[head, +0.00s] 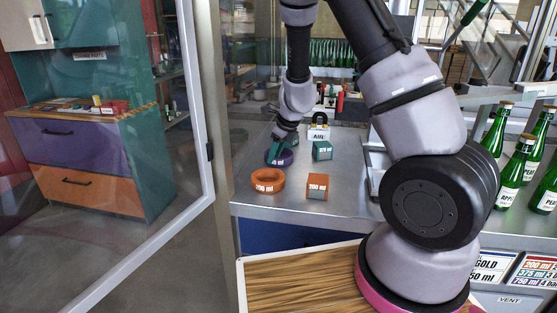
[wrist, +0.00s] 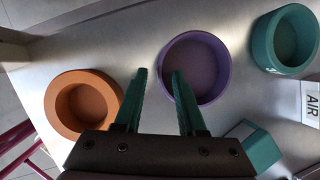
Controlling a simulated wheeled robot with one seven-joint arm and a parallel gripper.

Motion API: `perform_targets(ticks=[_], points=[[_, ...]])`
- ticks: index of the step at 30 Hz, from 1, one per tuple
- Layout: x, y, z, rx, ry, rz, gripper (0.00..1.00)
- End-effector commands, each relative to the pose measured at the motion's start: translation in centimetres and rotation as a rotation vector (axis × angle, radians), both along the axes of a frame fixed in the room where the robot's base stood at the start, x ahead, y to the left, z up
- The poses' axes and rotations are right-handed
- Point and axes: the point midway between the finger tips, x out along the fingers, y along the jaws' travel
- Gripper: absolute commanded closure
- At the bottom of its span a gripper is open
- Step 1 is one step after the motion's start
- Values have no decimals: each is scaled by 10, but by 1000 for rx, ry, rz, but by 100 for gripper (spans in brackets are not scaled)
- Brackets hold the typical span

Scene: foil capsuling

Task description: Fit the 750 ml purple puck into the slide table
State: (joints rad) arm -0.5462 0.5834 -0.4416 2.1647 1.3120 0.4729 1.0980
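The purple puck (head: 280,159) is a round open cup lying on the grey bench in the head view; it also shows in the wrist view (wrist: 221,68). My gripper (head: 278,148) points down at it. In the wrist view my gripper (wrist: 159,72) has its two green fingers apart, with nothing held between them. The left finger appears outside the puck's left rim and the right finger overlaps its opening. I cannot tell whether either finger touches it. I cannot clearly make out the slide table; my arm hides part of the bench.
An orange 200 ml puck (head: 268,181) and orange block (head: 317,188) stand nearer the front edge. A teal 375 ml block (head: 322,151) and white AIR box (head: 318,132) are to the right. A teal puck (wrist: 285,40) is beside the purple one. Green bottles (head: 515,170) stand far right.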

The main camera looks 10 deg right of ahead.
Motion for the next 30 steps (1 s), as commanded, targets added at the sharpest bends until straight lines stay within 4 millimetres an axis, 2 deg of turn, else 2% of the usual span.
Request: perform_targets(ticks=[3, 10, 11, 12, 14, 30], points=[[3, 1, -10, -1, 0, 0, 60], [4, 2, -11, 0, -1, 0, 60], [4, 2, -11, -1, -1, 0, 64], [4, 2, -11, -1, -1, 0, 80], [4, 2, -11, -1, -1, 0, 100], [4, 2, -11, 0, 0, 0, 100]])
